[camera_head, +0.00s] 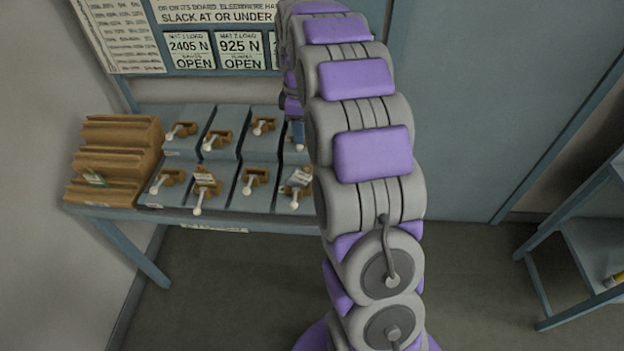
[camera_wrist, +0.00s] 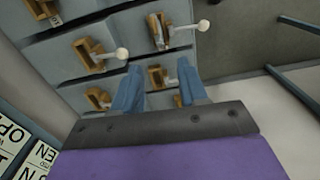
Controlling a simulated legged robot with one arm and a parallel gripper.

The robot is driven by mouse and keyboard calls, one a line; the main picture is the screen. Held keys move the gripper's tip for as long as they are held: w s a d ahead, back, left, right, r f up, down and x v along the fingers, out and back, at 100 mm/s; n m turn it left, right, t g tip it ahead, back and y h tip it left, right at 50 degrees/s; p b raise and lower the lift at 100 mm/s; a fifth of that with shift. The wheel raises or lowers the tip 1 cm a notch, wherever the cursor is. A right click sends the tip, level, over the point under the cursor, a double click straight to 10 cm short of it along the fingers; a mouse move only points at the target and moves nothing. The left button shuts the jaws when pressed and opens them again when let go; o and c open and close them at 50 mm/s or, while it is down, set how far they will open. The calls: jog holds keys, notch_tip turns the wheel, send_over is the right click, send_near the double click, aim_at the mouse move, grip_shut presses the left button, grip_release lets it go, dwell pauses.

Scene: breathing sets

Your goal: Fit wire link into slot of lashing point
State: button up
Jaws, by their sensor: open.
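Several brown fittings with white-knobbed levers, which look like lashing points, sit on sloped blue-grey boards; one (camera_head: 253,178) is in the lower row. Two lower-row fittings (camera_head: 205,182) and (camera_head: 299,180) carry a small pale grey piece, too small to identify. I cannot make out the wire link for sure. My gripper (camera_wrist: 158,66) shows in the wrist view as two blue fingers, apart and empty, above the boards. A brown fitting (camera_wrist: 156,77) shows between them, seemingly below the fingers. In the head view my arm hides most of the gripper and the right end of the boards.
A stepped wooden rack (camera_head: 118,150) stands at the bench's left end, with a small greenish-white item (camera_head: 95,178) on it. The blue-grey bench (camera_head: 228,217) backs onto a wall with a load sign (camera_head: 239,50). A shelf (camera_head: 590,250) stands at right. The floor between is clear.

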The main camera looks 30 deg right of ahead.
jog(key=d, duration=0.2)
jog(key=b, duration=0.1)
send_over(297, 170)
notch_tip(297, 170, down, 6)
jog(key=shift+n, duration=0.3)
notch_tip(297, 170, down, 9)
jog(key=shift+r+b, duration=0.1)
jog(key=shift+b, duration=0.95)
jog(key=f, duration=0.3)
jog(key=shift+w+d+f+b, duration=0.1)
jog(key=shift+d+b, duration=0.25)
jog(key=shift+d, duration=0.75)
jog(key=shift+c, duration=0.4)
jog(key=shift+a, duration=1.05)
jog(key=c, duration=0.6)
grip_shut()
jog(key=shift+d, duration=0.55)
